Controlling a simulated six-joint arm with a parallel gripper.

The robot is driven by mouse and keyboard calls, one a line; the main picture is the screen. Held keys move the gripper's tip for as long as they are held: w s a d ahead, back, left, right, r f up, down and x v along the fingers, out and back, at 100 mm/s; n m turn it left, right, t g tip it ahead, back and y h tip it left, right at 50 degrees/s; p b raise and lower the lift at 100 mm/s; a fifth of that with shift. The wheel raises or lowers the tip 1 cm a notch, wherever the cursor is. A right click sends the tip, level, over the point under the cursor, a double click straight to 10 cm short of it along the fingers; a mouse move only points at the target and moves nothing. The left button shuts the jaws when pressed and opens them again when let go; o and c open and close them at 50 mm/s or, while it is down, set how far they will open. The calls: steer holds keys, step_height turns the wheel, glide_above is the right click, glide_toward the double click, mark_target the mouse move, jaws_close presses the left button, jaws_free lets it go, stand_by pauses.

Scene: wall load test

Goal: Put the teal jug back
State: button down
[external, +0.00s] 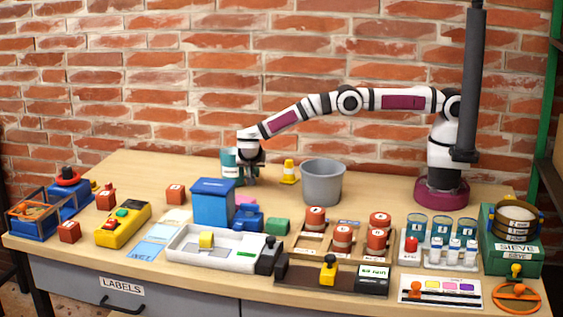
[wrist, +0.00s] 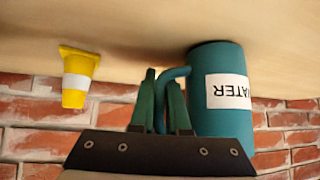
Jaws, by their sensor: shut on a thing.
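The teal jug (external: 229,164) stands upright at the back of the table, left of my wrist, its lower part partly behind a blue box. In the wrist view the jug (wrist: 215,120) appears upside down, with a white WATER label and a handle toward my fingers. My gripper (external: 254,172) points down beside the jug. In the wrist view the gripper (wrist: 163,90) is shut on the jug's handle, one green finger on each side. I cannot tell whether the jug's base touches the table.
A yellow cone (external: 289,172) and a grey bucket (external: 322,183) stand right of my gripper. The blue box (external: 213,203) is close in front of the jug. Trays, jars and small blocks crowd the front. The table's back left is clear.

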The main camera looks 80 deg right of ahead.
steer(key=c, duration=0.9)
jaws_free()
steer(key=shift+f, duration=0.1)
steer(key=v, duration=1.2)
steer(key=s+d+r+n+g+y, duration=0.1)
steer(key=s+d+r+n+y, duration=0.1)
steer(key=s+d+r, duration=0.3)
steer(key=s+d+r+n+g+y, duration=0.1)
steer(key=s+r+n, duration=0.15)
steer(key=r, duration=0.45)
steer(key=s+d+r+n+y, duration=0.1)
steer(key=s+d+r+y, duration=0.1)
steer(key=s, duration=0.5)
steer(key=s+d+r+n+y, duration=0.1)
steer(key=s+r, duration=0.2)
steer(key=s, duration=0.4)
steer(key=s+a+f+n+y, duration=0.1)
steer(key=s+f+n+y, duration=0.1)
steer(key=s, duration=0.8)
steer(key=s+f+n+y, duration=0.1)
steer(key=s+f+y, duration=0.1)
steer(key=s, duration=0.8)
steer(key=shift+s+a+f+n+y, duration=0.3)
steer(key=shift+s+a+n, duration=0.05)
steer(key=shift+s+a, duration=0.05)
